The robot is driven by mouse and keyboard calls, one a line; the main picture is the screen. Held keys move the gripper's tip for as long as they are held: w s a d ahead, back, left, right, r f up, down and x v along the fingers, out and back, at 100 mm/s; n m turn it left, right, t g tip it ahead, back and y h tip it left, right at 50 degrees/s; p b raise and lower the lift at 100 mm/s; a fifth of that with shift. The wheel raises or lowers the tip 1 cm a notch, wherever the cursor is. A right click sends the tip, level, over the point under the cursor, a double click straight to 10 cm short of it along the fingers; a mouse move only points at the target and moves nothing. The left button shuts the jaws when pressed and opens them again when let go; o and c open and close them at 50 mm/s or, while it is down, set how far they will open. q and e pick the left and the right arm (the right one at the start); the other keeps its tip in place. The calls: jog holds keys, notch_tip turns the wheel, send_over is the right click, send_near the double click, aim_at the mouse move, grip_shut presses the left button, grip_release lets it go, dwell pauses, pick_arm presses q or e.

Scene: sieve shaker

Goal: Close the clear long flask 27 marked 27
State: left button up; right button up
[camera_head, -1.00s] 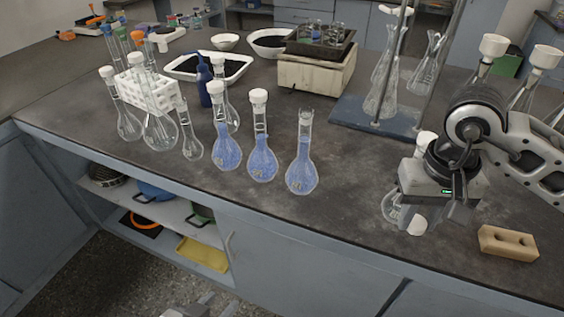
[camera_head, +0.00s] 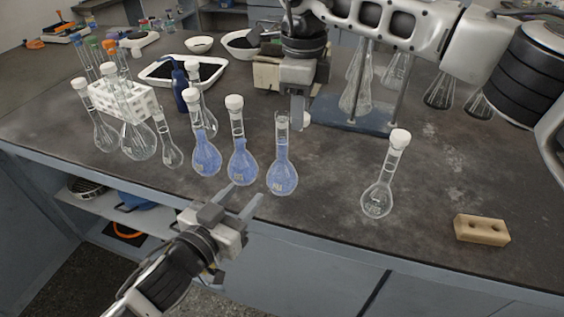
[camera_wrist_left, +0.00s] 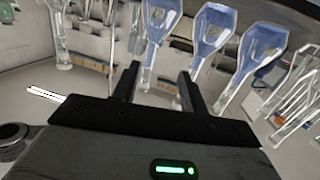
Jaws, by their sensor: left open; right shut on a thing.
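A long-necked flask (camera_head: 283,172) with blue liquid stands upright on the bench with no stopper on its neck. My right gripper (camera_head: 300,112) is shut on a white stopper (camera_head: 304,121), slightly right of and behind that flask's open mouth in the head view; the stopper is partly hidden and apart from the neck. My left gripper (camera_head: 245,196) is open and empty at the bench's front edge, its fingers pointing towards the blue flasks. In the left wrist view its jaws (camera_wrist_left: 158,88) are apart below several upside-down-looking flasks.
Two stoppered blue flasks (camera_head: 240,163) (camera_head: 205,155) stand just left of the open one. A stoppered clear flask (camera_head: 378,198) and a beige two-hole block (camera_head: 482,229) are to the right. A stand base (camera_head: 350,117) is behind. Bench between open and clear flasks is free.

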pick_arm(q)
jog(key=m+h, duration=0.1)
jog(key=h, duration=0.1)
send_near(279, 142)
jog(key=shift+s+a+f, duration=0.1)
jog(key=shift+s+a, duration=0.1)
jog(key=shift+s, duration=0.25)
pick_arm(e)
jog(key=w+a+r+m, duration=0.3)
jog(key=r+m, duration=0.4)
jog(key=r, duration=0.1)
jog(key=shift+a, duration=0.15)
jog(key=shift+r, duration=0.1)
pick_arm(q)
jog(key=x, duration=1.2)
jog(key=shift+c, duration=0.3)
grip_shut()
pick_arm(e)
jog(key=shift+f, duration=2.5)
